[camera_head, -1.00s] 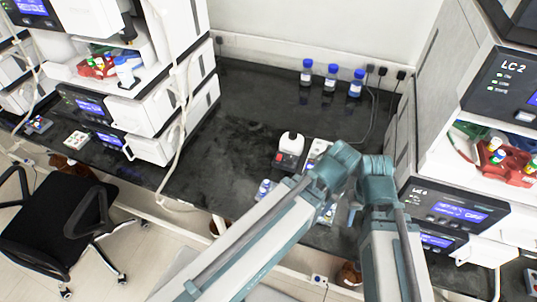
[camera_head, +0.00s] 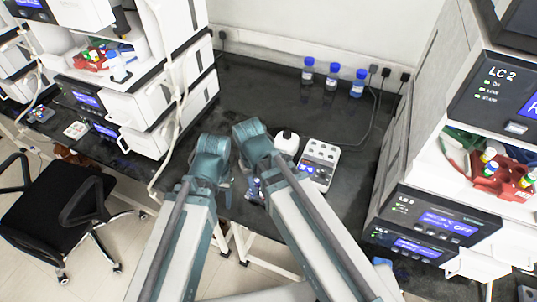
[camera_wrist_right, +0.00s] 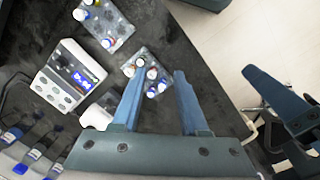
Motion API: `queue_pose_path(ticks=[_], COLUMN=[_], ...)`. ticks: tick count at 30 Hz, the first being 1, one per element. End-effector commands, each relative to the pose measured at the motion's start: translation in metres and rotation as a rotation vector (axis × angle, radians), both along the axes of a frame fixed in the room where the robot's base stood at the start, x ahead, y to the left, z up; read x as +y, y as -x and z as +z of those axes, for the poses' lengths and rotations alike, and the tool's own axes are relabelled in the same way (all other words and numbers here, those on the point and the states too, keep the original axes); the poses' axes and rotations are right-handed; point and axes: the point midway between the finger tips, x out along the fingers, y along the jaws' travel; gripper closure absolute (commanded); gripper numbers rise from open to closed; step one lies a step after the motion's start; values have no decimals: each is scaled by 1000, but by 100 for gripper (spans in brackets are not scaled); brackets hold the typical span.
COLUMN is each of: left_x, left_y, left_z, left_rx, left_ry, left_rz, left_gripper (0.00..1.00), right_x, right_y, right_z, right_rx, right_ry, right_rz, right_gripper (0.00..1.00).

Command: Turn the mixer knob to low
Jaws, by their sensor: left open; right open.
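The mixer (camera_head: 287,143), a small white device with a dark top, stands on the black bench, partly hidden behind my right arm in the head view. In the right wrist view its white body (camera_wrist_right: 96,117) shows left of my right gripper; I cannot make out its knob or setting. My right gripper (camera_wrist_right: 158,78) is open and empty, its fingers beside a clear tube rack (camera_wrist_right: 147,72). My left gripper (camera_head: 227,190) is mostly hidden below its wrist in the head view; its open fingers also show at the right of the right wrist view (camera_wrist_right: 263,110).
A white device with a blue display (camera_head: 318,165) stands right of the mixer. A second clear rack (camera_wrist_right: 103,22) is near it. Blue-capped bottles (camera_head: 332,76) stand at the back. Instrument stacks (camera_head: 440,215) flank the bench. The bench's back middle is clear.

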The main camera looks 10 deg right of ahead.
Motion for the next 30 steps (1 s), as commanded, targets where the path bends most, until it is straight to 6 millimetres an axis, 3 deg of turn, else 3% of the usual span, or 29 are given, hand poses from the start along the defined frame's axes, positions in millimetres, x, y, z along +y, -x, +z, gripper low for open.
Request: queue_pose_path(ticks=[1, 6, 9, 12, 16, 23, 30], left_x=[0, 0, 0, 0, 0, 0, 0], left_y=[0, 0, 0, 0, 0, 0, 0], left_z=[-3, -7, -9, -10, -10, -13, -31], left_rx=[0, 0, 0, 0, 0, 0, 0], left_ry=[0, 0, 0, 0, 0, 0, 0], left_rz=[0, 0, 0, 0, 0, 0, 0], left_gripper=[39, 39, 39, 39, 39, 39, 39], right_x=[-7, -57, -89, -113, -127, -127, -127], right_y=[-40, -138, -179, -203, -213, -212, -211], right_z=[-3, -8, -9, -10, -11, -14, -32], right_rx=[-10, -45, -59, -67, -72, -73, -73], right_ry=[-8, -41, -57, -67, -73, -73, -72], right_rz=[-115, -576, -797, -947, -1033, -1040, -1037], right_gripper=[57, 57, 57, 57, 57, 57, 57])
